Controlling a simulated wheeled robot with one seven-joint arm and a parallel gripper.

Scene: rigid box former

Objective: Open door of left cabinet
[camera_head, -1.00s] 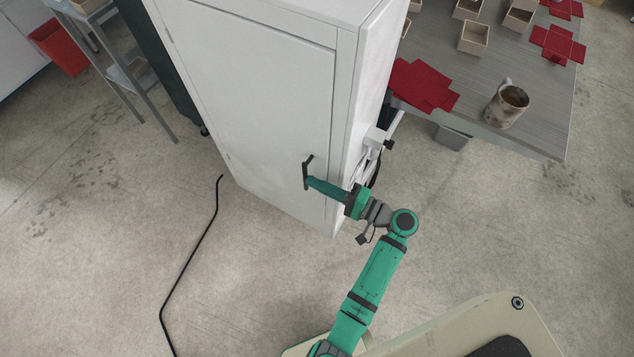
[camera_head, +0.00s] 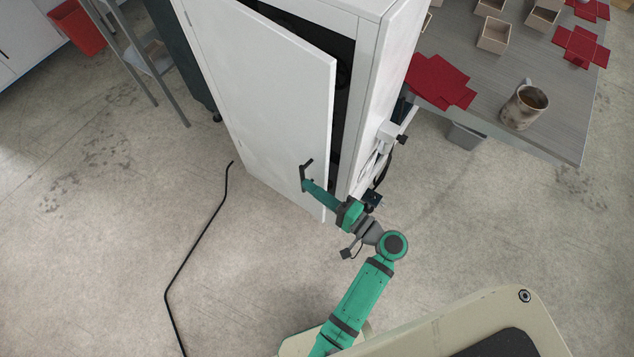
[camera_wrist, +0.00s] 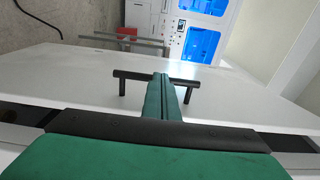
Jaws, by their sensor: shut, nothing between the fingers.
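The white left cabinet (camera_head: 384,100) stands in the upper middle of the head view. Its door (camera_head: 270,95) is partly open, with a dark gap along its right edge. The black bar handle (camera_head: 306,174) is low on the door near that edge. My gripper (camera_head: 306,186) is at the handle. In the wrist view the black handle (camera_wrist: 133,76) lies crosswise at the tips of my gripper (camera_wrist: 161,78). The fingers are shut together and meet the middle of the bar. Whether they hook behind the bar is hidden. The cabinet's inside is mostly dark.
A grey table (camera_head: 480,60) with a mug (camera_head: 524,106), red card pieces (camera_head: 440,82) and small boxes stands right of the cabinet. A black cable (camera_head: 197,252) lies on the floor at left. A metal rack (camera_head: 150,60) is behind left.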

